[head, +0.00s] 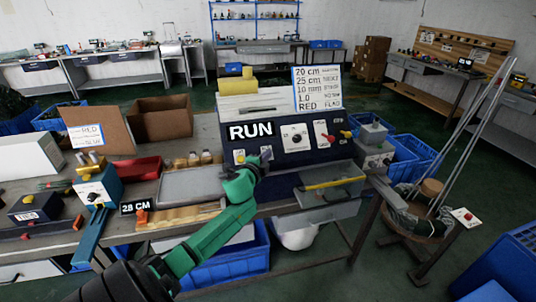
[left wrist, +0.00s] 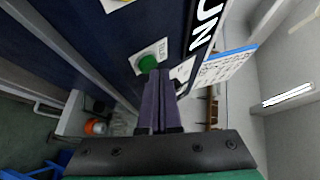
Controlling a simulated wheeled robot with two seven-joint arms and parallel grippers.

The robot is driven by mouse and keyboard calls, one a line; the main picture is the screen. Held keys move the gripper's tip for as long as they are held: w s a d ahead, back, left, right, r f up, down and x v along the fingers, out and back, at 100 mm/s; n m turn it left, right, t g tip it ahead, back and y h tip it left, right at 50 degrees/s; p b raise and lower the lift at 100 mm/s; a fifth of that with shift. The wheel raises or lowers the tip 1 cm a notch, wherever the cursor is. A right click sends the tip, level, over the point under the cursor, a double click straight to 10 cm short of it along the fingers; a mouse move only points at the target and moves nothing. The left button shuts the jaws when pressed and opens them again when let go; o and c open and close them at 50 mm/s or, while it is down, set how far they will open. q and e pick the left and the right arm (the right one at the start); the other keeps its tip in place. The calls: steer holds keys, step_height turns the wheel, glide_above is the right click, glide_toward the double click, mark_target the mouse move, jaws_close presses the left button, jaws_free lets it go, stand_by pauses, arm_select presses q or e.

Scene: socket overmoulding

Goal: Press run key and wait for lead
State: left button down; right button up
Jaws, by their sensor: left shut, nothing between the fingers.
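The dark blue control panel (head: 300,150) stands on the bench in the head view, with a RUN sign (head: 251,131) on its upper left. In the left wrist view a round green key (left wrist: 148,62) sits on a white plate near the RUN sign (left wrist: 205,22). My left gripper (head: 264,156) is in front of the panel, below the RUN sign. Its fingers (left wrist: 157,78) are shut and empty, with the tips close to the green key; I cannot tell whether they touch it. In the head view the gripper hides part of the panel. My right gripper is out of view.
A sign listing settings (head: 318,88) stands above the panel. A grey tray (head: 190,186) lies left of my gripper, beside a 28 CM tag (head: 134,208). A drawer-like box with a yellow bar (head: 335,183) is to the right. Blue bins (head: 410,160) stand beyond the bench's right side.

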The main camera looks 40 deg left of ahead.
arm_select(q)
steer(key=shift+s+d+r, duration=0.2)
steer(key=shift+r, duration=0.1)
steer(key=s+d+r+p, duration=0.1)
steer(key=p, duration=0.1)
steer(key=s+d+r+p, duration=0.1)
steer(key=d+r+p, duration=0.1)
steer(key=shift+r, duration=0.2)
stand_by(0.9)
